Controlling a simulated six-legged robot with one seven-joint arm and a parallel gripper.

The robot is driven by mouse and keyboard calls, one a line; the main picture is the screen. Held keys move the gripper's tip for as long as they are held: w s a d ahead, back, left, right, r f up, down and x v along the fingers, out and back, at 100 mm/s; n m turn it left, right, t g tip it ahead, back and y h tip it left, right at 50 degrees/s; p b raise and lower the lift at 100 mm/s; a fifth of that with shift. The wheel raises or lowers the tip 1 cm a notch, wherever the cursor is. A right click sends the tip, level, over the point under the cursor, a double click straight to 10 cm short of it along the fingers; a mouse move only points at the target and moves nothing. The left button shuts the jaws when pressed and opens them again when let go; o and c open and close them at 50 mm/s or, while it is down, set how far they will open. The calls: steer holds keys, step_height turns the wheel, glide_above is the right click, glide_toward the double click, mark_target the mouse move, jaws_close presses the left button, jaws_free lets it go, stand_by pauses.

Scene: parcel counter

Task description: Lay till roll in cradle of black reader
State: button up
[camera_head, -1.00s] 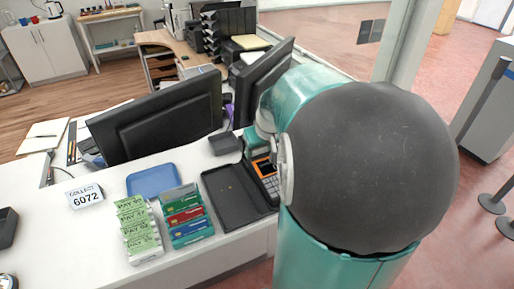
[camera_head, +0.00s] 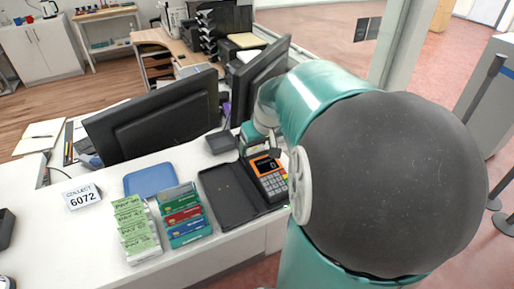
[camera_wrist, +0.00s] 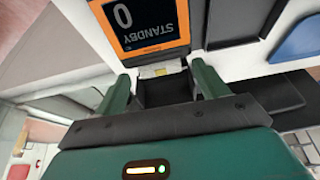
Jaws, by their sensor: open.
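The card reader (camera_head: 270,180) has an orange face, a dark screen and a keypad. It lies at the counter's right, beside an open black case. In the wrist view its screen (camera_wrist: 150,18) reads STANDBY and 0, upside down. A dark recess (camera_wrist: 165,92) with a pale strip (camera_wrist: 160,70) at its edge shows below the screen, between my fingers; I cannot tell if this is the cradle. My gripper (camera_wrist: 162,82) is open at the reader's end, its green fingers spread. I cannot make out the till roll in either view. My arm hides part of the counter in the head view.
The open black case (camera_head: 232,194) is left of the reader. A card rack (camera_head: 182,215), green slips (camera_head: 135,228), a blue tray (camera_head: 150,180) and a COLLECT 6072 sign (camera_head: 83,197) stand further left. Two monitors (camera_head: 155,115) (camera_head: 258,80) stand behind.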

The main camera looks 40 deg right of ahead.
steer(key=v, duration=1)
steer(key=s+a+f+n, duration=0.1)
steer(key=s+a, duration=0.2)
steer(key=a, duration=1)
steer(key=s+a+f+n+t+y, duration=0.1)
steer(key=s+a+f+n, duration=0.1)
steer(key=a, duration=1)
steer(key=shift+s+a, duration=0.4)
steer(key=shift+s, duration=0.25)
steer(key=shift+f, duration=0.1)
steer(key=c, duration=0.8)
steer(key=shift+a+n, duration=0.1)
steer(key=shift+n, duration=0.2)
